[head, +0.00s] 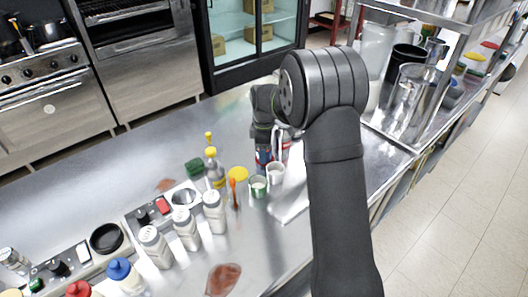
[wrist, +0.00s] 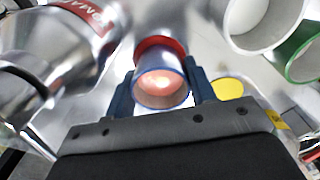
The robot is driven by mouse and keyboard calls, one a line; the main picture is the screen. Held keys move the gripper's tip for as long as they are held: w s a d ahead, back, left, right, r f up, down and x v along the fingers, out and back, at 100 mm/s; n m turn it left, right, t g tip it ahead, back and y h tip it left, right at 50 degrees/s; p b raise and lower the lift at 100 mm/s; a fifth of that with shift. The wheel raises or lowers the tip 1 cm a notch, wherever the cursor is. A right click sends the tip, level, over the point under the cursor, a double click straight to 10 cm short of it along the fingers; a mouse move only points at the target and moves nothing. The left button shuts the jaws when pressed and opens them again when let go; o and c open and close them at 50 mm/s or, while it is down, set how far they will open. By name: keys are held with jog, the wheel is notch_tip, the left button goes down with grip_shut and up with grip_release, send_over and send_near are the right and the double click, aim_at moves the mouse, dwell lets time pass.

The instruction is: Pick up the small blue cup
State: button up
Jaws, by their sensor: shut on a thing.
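The small blue cup (wrist: 160,93) sits between the two fingers of my gripper (wrist: 163,85) in the wrist view. Its blue rim faces the camera, a red band shows behind it, and its inside looks pale and lit. The dark fingers are shut on it from both sides. In the head view a bit of blue and red of the cup (head: 263,157) shows under my wrist, mostly hidden by my arm. I cannot tell whether its base touches the counter.
A white cup (head: 276,173) and a green-rimmed cup (head: 258,187) stand close beside it. A yellow disc (head: 238,174), an orange-handled tool (head: 234,192), a yellow-topped bottle (head: 215,170) and several shakers (head: 186,228) are to the left. A shiny red-labelled object (wrist: 85,20) is near my gripper.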

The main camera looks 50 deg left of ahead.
jog(key=shift+r, duration=0.15)
notch_tip(320, 180, up, 10)
jog(key=shift+f, duration=0.25)
dwell(0.6)
dwell(2.8)
jog(key=w+d+r+m, duration=0.15)
jog(key=d+m, duration=0.75)
jog(key=d, duration=2.1)
jog(key=shift+y, duration=0.3)
jog(key=s+a+f, duration=0.1)
jog(key=a+f, duration=0.1)
jog(key=a, duration=0.1)
jog(key=s+a+f, duration=0.1)
jog(key=a+f, duration=0.1)
jog(key=a, duration=0.1)
jog(key=s+a+f, duration=0.1)
jog(key=a+f, duration=0.1)
jog(key=a, duration=0.2)
jog(key=shift+s+f, duration=0.4)
jog(key=shift+a+f, duration=0.15)
jog(key=shift+f, duration=1.95)
